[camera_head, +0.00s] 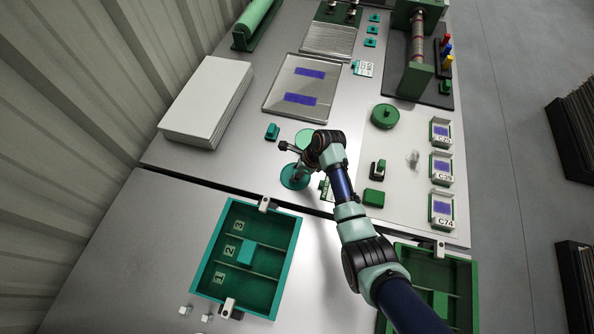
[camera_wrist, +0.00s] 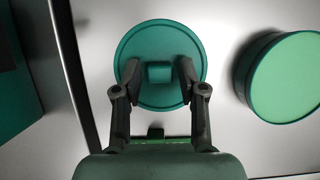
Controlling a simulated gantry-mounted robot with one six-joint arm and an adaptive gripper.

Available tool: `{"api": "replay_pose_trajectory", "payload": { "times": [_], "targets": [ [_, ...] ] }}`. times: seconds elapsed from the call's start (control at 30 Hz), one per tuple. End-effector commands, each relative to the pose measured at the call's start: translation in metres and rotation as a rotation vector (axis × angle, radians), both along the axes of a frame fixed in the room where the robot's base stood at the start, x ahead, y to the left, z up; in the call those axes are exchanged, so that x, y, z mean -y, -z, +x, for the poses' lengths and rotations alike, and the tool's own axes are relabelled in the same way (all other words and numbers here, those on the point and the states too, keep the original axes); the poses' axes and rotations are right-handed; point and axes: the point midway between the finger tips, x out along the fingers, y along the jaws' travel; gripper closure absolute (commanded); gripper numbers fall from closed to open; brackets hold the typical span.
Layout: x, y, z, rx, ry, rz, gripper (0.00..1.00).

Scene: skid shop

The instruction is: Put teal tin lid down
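The teal tin lid (camera_wrist: 160,95) is a round disc with a raised rim and a small block-shaped knob (camera_wrist: 159,72) at its middle. In the head view the lid (camera_head: 294,178) is near the table's front seam, flat and knob up. My gripper (camera_wrist: 160,74) is open above it, one finger on each side of the knob, with a visible gap on both sides. My gripper also shows in the head view (camera_head: 298,166), partly hiding the lid. A round tin with a light green top (camera_wrist: 290,80) stands to the right in the wrist view, apart from the lid.
A teal box with numbered compartments (camera_head: 207,262) stands in front, a teal block (camera_head: 246,252) inside. A small teal piece (camera_head: 272,132) lies behind the lid. A metal tray (camera_head: 301,112) and white stack (camera_head: 206,100) are farther back. Green parts lie right of my arm.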

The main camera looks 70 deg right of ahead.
Motion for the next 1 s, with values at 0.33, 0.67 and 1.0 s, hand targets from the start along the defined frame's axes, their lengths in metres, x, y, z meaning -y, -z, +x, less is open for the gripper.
{"api": "replay_pose_trajectory", "payload": {
  "times": [0.33, 0.67, 1.0],
  "targets": [
    [0.000, -0.003, 0.000, 0.000, 0.000, 0.000, 0.49],
    [0.003, -0.071, -0.025, 0.002, 0.002, -0.002, 0.49],
    [0.005, -0.114, -0.045, 0.000, 0.000, 0.001, 0.49]
  ]
}}
